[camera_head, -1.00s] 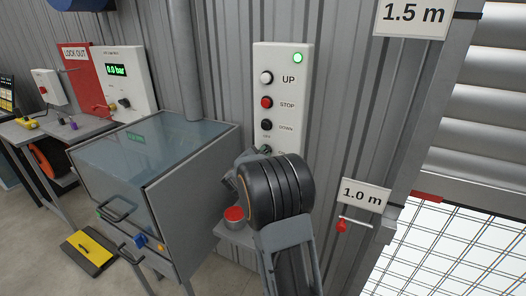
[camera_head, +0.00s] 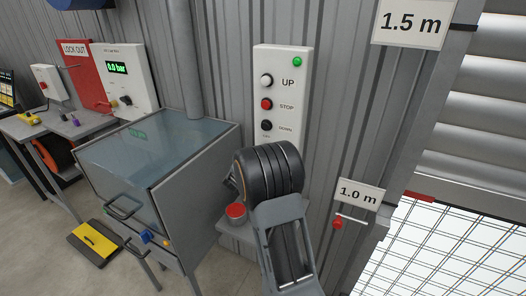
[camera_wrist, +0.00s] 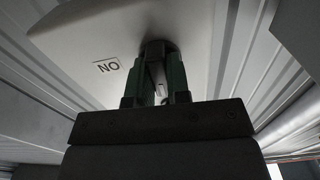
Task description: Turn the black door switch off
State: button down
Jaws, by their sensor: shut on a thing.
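The black door switch (camera_wrist: 157,47) is on the lower part of the white control panel (camera_head: 281,62). My gripper (camera_wrist: 158,72) is shut on the switch, one finger on each side of it, in the wrist view. An upside-down ON label (camera_wrist: 108,66) shows on the panel to the left of the switch. In the head view my black wrist hides the switch and the fingertips. A green lamp (camera_head: 297,62) glows at the panel's top. The switch's exact angle cannot be told.
White UP (camera_head: 266,81), red STOP (camera_head: 266,104) and black DOWN (camera_head: 266,126) buttons sit above the switch. A glass-topped cabinet (camera_head: 150,150) and a red button (camera_head: 236,210) stand to the left. A 1.0 m sign (camera_head: 360,195) and the door grid (camera_head: 450,250) are at right.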

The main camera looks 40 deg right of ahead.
jog(key=shift+n, duration=0.3)
dwell(0.4)
jog(key=c, duration=1.1)
grip_release()
jog(key=shift+a, duration=0.1)
jog(key=b+v, duration=0.2)
jog(key=v, duration=1.1)
jog(key=shift+s+a, duration=0.2)
jog(key=shift+a, duration=0.05)
